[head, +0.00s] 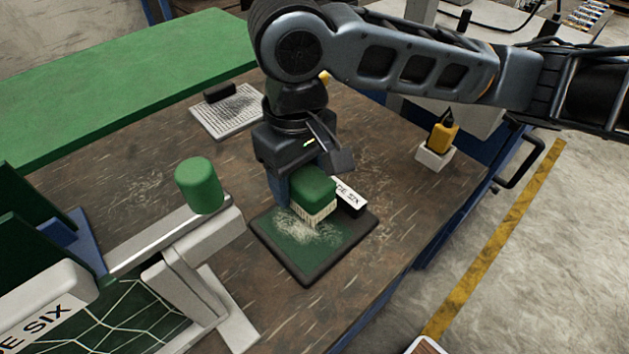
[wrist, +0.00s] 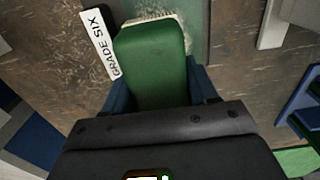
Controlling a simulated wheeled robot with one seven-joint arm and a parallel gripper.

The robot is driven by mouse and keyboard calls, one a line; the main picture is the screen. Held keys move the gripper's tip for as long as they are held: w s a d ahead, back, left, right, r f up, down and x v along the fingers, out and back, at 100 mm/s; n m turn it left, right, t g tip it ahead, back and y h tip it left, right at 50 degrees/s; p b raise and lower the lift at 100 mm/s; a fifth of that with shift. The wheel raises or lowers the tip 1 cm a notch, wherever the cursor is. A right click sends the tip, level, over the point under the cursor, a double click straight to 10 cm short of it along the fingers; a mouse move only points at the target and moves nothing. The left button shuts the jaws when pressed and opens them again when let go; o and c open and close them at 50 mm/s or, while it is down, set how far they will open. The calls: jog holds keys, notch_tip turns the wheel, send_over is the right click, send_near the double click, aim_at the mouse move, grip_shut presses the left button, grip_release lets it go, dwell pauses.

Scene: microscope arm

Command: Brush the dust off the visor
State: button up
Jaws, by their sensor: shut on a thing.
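My gripper (head: 302,186) is shut on a brush (head: 313,188) with a green block handle and cream bristles. The brush is upright over the visor (head: 335,243), a dark green panel with a black rim lying flat on the bench. Pale dust (head: 291,231) covers part of the visor beside and below the bristles. The bristle tips seem to touch the panel. In the wrist view the blue fingers hold the brush's green handle (wrist: 155,68), and dust (wrist: 178,22) shows just beyond the bristles. A "GRADE SIX" label (head: 349,196) is at the panel's far right edge.
A white stand with a green cylinder (head: 199,186) rises close at left. A gridded mat (head: 228,114) with a dark block lies behind. A yellow tool in a white holder (head: 436,153) stands at right. The bench's right edge drops to the floor.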

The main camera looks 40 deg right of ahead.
aim_at(316, 229)
jog(key=shift+w+a+f+b, duration=0.1)
jog(key=shift+a+f+b, duration=0.05)
jog(key=shift+f+b, duration=0.25)
notch_tip(316, 229, down, 4)
jog(key=b, duration=0.3)
jog(key=shift+r, duration=0.25)
jog(key=shift+f+b, duration=0.4)
dwell(0.6)
jog(key=shift+s+r, duration=0.1)
jog(key=shift+s, duration=0.95)
jog(key=shift+s, duration=0.15)
jog(key=shift+s+p, duration=0.35)
jog(key=shift+s, duration=0.5)
